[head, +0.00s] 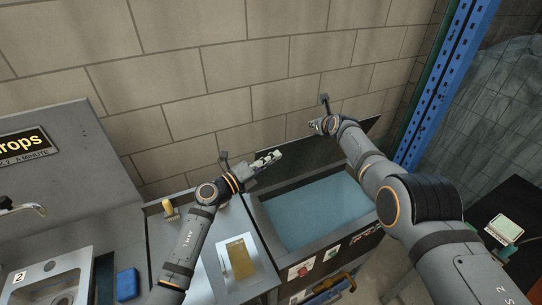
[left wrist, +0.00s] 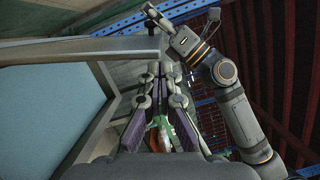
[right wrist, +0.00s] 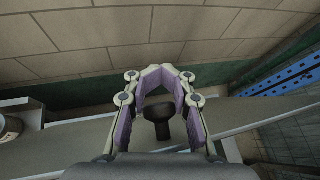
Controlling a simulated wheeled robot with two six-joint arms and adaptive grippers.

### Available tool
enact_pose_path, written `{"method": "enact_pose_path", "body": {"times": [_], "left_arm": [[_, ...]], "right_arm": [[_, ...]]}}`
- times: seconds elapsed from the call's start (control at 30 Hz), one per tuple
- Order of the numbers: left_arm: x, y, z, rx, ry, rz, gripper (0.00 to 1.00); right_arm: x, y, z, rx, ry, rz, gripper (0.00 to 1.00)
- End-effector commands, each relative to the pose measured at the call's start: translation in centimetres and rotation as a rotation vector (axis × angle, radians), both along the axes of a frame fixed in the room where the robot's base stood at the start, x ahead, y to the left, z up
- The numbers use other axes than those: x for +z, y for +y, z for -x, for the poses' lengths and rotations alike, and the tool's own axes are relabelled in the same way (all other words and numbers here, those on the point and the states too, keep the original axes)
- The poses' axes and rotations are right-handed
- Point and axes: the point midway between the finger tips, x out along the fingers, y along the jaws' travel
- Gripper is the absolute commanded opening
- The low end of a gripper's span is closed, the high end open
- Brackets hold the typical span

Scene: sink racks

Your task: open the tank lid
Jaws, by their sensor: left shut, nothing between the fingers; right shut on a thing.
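The tank (head: 268,238) is open at the top and light blue inside. Its grey lid (head: 312,155) stands raised along the tank's back side, near the wall. My right gripper (head: 316,124) is at the lid's upper part. In the right wrist view its fingers (right wrist: 158,72) close around a dark knob-like handle (right wrist: 158,112) on the lid (right wrist: 70,142). My left gripper (head: 274,156) is shut and empty, in front of the lid's left part. Its closed fingers also show in the left wrist view (left wrist: 160,75). The arms cover parts of the lid.
A sink (head: 45,275) and a blue block (head: 127,284) are at the left. A counter with a yellow board (head: 240,258) lies beside the tank. A blue rack post (head: 432,85) rises at the right, near my right arm. The brick wall (head: 200,90) is close behind.

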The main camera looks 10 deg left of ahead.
Motion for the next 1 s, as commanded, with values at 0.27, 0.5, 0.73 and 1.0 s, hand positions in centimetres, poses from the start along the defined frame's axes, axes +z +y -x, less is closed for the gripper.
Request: {"method": "enact_pose_path", "body": {"times": [0.27, 0.5, 0.73, 1.0], "left_arm": [[0.2, 0.6, -0.6, 0.001, 0.0, 0.002, 0.0], [0.3, 0.7, -0.8, 0.001, -0.001, 0.001, 0.0], [1.0, 1.8, -2.2, 0.005, 0.0, 0.001, 0.0], [0.9, 1.9, -2.2, 0.006, 0.0, -0.002, 0.0]], "right_arm": [[-1.1, 0.6, 0.6, 0.01, 0.021, 0.0, 0.0], [-1.1, 0.6, 0.6, 0.01, 0.021, 0.0, 0.0], [-1.1, 0.6, 0.5, 0.009, 0.021, 0.0, 0.0], [-1.1, 0.4, 0.5, 0.007, 0.021, 0.002, 0.34]]}}
